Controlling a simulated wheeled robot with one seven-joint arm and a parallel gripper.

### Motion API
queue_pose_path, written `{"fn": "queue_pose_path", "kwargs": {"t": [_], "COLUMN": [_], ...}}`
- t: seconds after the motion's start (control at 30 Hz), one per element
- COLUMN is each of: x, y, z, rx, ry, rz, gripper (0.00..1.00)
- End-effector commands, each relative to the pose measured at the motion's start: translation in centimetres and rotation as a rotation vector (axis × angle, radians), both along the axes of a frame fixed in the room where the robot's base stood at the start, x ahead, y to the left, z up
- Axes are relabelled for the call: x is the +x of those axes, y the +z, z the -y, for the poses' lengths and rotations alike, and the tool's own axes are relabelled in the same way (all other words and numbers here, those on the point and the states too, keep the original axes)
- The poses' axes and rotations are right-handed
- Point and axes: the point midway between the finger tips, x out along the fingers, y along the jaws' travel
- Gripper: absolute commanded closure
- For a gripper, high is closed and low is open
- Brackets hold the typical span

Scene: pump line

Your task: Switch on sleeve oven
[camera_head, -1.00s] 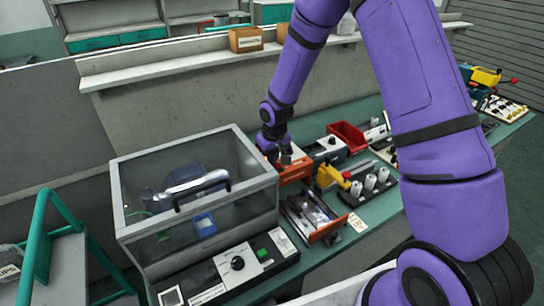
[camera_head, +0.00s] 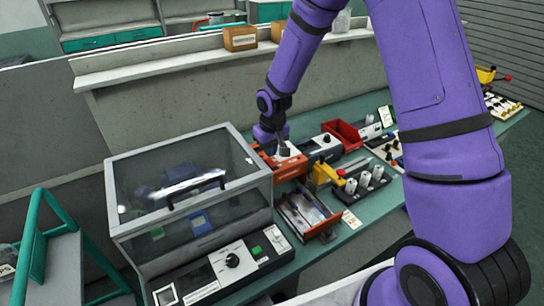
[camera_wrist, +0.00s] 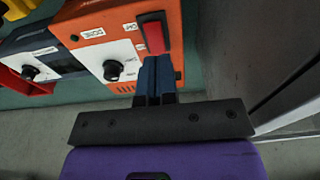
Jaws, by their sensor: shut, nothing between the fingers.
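The sleeve oven appears to be the orange box with a white front panel (camera_wrist: 112,50), which fills the top middle of the wrist view. The panel has a black knob (camera_wrist: 112,70), a small dark lamp by a "DONE" label, and a red rocker switch (camera_wrist: 154,38) in a black frame. My gripper (camera_wrist: 155,62) is shut and empty, with its fingertips at the near end of the switch. I cannot tell whether they touch it. In the head view the orange box (camera_head: 291,170) stands on the bench right of the clear-lidded case, with my gripper (camera_head: 284,151) above it.
A clear-lidded case (camera_head: 120,190) stands close on the left of the oven. A dark-blue and white unit (camera_wrist: 45,52) with a knob stands beside the oven. A red bin (camera_head: 343,132), a yellow tool (camera_head: 325,175) and an open tray (camera_head: 308,213) crowd the bench.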

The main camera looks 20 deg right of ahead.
Motion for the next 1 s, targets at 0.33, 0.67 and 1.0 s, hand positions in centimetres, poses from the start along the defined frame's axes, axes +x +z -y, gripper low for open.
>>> {"fn": "queue_pose_path", "kwargs": {"t": [0.33, 0.67, 1.0], "x": [-1.1, -1.8, -1.9], "y": [6.8, 10.3, 10.5], "z": [0.2, 0.2, 0.3], "rx": [0.000, 0.000, 0.000], "ry": [0.000, 0.001, 0.001], "rz": [0.003, 0.000, -0.001], "gripper": [1.00, 1.00, 1.00]}}
